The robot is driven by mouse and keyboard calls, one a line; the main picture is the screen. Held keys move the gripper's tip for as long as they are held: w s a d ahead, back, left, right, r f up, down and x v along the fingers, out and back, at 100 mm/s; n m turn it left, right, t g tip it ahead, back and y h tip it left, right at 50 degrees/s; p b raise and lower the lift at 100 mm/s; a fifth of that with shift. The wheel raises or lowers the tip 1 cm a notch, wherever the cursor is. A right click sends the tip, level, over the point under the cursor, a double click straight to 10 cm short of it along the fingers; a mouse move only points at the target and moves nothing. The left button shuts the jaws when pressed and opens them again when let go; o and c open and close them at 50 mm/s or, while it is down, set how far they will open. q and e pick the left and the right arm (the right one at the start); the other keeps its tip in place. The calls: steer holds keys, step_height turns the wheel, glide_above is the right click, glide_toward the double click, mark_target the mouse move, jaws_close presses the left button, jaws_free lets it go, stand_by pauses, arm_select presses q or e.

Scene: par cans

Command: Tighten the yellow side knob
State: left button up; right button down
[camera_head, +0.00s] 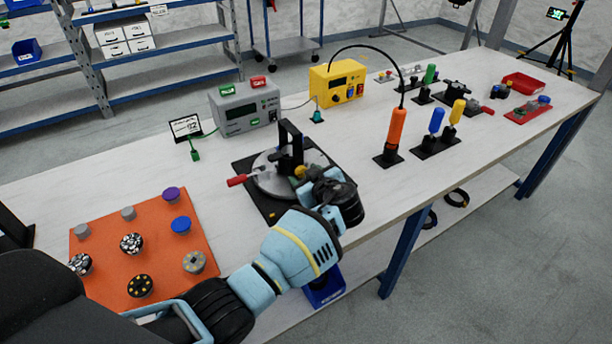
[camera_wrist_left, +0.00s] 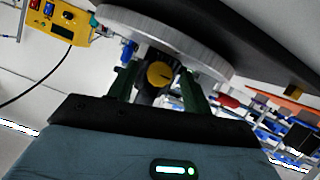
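The yellow side knob (camera_head: 300,171) is low on the side of a round grey plate fixture (camera_head: 275,185), which has a black upright bracket. In the left wrist view the knob (camera_wrist_left: 160,74) sits on a dark mount under the plate's rim (camera_wrist_left: 190,58). My left gripper (camera_head: 322,184) is at the fixture's near right side and hides part of it. In the wrist view its two dark green fingers (camera_wrist_left: 160,84) stand apart, one either side of the knob, with no clear contact visible. My right gripper is not in view.
A red-handled lever (camera_head: 237,180) sticks out left of the fixture. An orange mat (camera_head: 110,255) with several knobs lies left. A grey box (camera_head: 245,108) and a yellow box (camera_head: 337,84) stand behind. An orange-handled tool (camera_head: 397,130) stands right. The table's front edge is close to my arm.

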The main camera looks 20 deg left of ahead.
arm_select(q)
steer(key=c, duration=0.9)
steer(key=shift+c, duration=0.2)
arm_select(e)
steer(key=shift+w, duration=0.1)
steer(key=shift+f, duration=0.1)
arm_select(q)
steer(key=m+b, duration=0.1)
steer(key=m+g+y+b, duration=0.1)
steer(key=m, duration=0.1)
steer(key=shift+w+d+f+g, duration=0.1)
steer(key=shift+w+f+g, duration=0.05)
steer(key=shift+g, duration=0.15)
steer(key=shift+m+g+y+b, duration=0.5)
steer(key=shift+m+b, duration=0.1)
steer(key=shift+m, duration=0.2)
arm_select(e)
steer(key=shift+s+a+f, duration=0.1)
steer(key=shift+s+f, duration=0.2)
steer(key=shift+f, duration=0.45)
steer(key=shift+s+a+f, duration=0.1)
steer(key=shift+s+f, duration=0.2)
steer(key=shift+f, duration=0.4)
arm_select(q)
steer(key=o, duration=1)
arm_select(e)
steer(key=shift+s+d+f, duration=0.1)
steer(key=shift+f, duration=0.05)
arm_select(q)
steer(key=shift+d, duration=0.15)
